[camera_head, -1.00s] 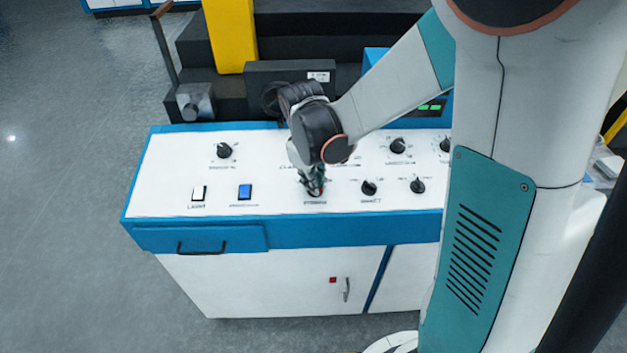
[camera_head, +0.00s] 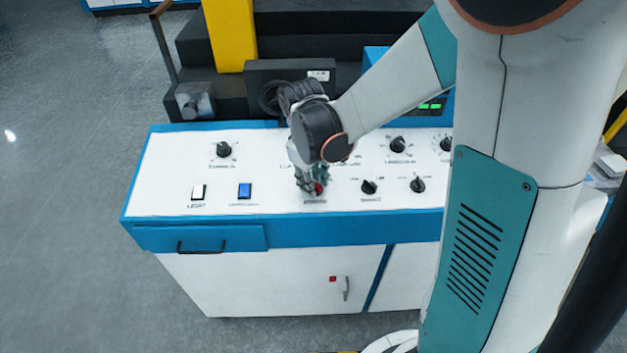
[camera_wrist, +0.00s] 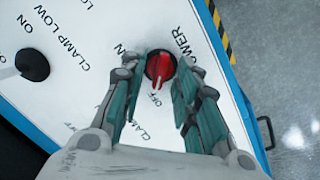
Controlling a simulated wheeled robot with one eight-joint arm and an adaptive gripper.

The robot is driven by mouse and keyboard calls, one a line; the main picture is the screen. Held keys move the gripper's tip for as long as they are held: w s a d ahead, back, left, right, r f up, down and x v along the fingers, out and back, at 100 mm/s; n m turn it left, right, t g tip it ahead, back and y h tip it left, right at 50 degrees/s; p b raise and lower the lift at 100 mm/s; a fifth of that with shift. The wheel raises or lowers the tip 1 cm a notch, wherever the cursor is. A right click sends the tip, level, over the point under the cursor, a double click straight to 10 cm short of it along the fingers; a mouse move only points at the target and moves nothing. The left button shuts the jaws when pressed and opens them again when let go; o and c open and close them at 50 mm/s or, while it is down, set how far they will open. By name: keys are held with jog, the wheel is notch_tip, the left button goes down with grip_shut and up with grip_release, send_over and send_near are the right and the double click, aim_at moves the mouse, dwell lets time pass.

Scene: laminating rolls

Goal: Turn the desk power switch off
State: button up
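The power switch is a round red knob (camera_wrist: 160,66) on the white panel, with POWER, ON and OFF printed around it in the wrist view. Its raised ridge points towards the OFF label. In the head view the red knob (camera_head: 319,188) is partly hidden by my gripper (camera_head: 312,187). In the wrist view the two teal fingers of my gripper (camera_wrist: 166,62) stand apart, one on each side of the knob. I cannot tell whether either finger touches it.
The white desk panel (camera_head: 270,205) also carries a white switch (camera_head: 198,192), a blue switch (camera_head: 245,191) and several black knobs, one right of my gripper (camera_head: 369,187). A black clamp knob (camera_wrist: 32,65) shows at left in the wrist view. Floor is clear on the left.

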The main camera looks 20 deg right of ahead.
notch_tip(320, 180, up, 12)
jog(key=a, duration=0.1)
jog(key=shift+s+a+f, duration=0.15)
jog(key=shift+s+a, duration=0.05)
jog(key=shift+s, duration=0.25)
jog(key=shift+s, duration=0.1)
jog(key=s+r+m+t, duration=0.1)
jog(key=s+m+t, duration=0.1)
jog(key=s, duration=0.5)
jog(key=s+d+r+m+t+y, duration=0.1)
jog(key=s+r+m+t, duration=0.1)
jog(key=s, duration=0.5)
jog(key=shift+d+r+m+t, duration=0.3)
jog(key=shift+m+t, duration=0.4)
jog(key=shift+t, duration=0.6)
jog(key=shift+s, duration=0.1)
